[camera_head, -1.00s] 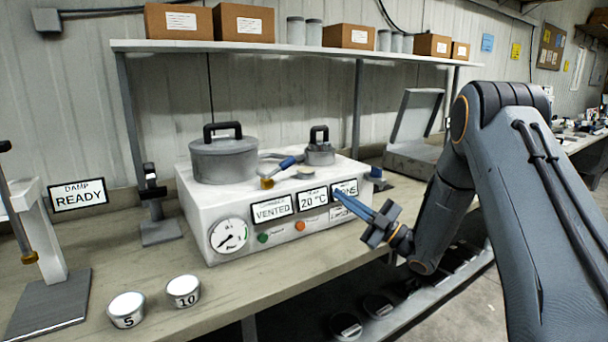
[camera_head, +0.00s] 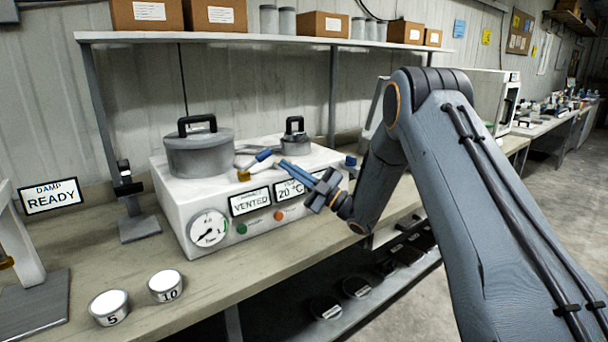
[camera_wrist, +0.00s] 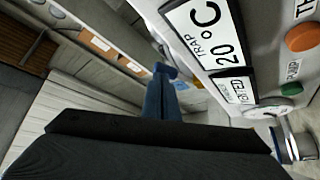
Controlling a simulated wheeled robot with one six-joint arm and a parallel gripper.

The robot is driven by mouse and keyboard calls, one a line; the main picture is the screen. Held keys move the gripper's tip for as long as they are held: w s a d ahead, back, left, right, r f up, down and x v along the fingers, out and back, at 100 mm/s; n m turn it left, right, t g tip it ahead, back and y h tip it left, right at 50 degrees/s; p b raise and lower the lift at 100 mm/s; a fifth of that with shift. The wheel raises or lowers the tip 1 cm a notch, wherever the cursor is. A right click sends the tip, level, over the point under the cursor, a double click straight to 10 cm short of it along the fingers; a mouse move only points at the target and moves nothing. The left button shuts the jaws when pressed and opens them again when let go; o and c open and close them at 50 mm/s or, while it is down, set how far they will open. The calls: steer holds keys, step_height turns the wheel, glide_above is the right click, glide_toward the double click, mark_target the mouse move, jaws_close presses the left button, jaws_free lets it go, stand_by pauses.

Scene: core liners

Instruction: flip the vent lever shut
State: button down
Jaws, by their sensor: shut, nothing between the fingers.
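The vent lever (camera_head: 262,156) has a blue handle on a brass valve body (camera_head: 244,174) at the top front edge of the white unit (camera_head: 180,208). The handle slants up to the right, and the display below reads VENTED. My gripper (camera_head: 285,164) is shut and empty, its blue fingers pointing left at the unit's top front edge. The tips are just right of and slightly below the handle end; I cannot tell whether they touch. In the wrist view my fingers (camera_wrist: 160,100) show beside the tilted 20 °C display. A blue piece beyond them is unclear.
A large lidded pot (camera_head: 198,155) and a small lidded pot (camera_head: 296,144) stand on the unit, close behind the lever. A gauge (camera_head: 208,228) is on its front. Two tins, 5 (camera_head: 109,306) and 10 (camera_head: 166,286), stand on the bench. A shelf (camera_head: 260,42) runs above.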

mark_target(257, 159)
steer(key=shift+p+x, duration=0.45)
steer(key=shift+x, duration=1.3)
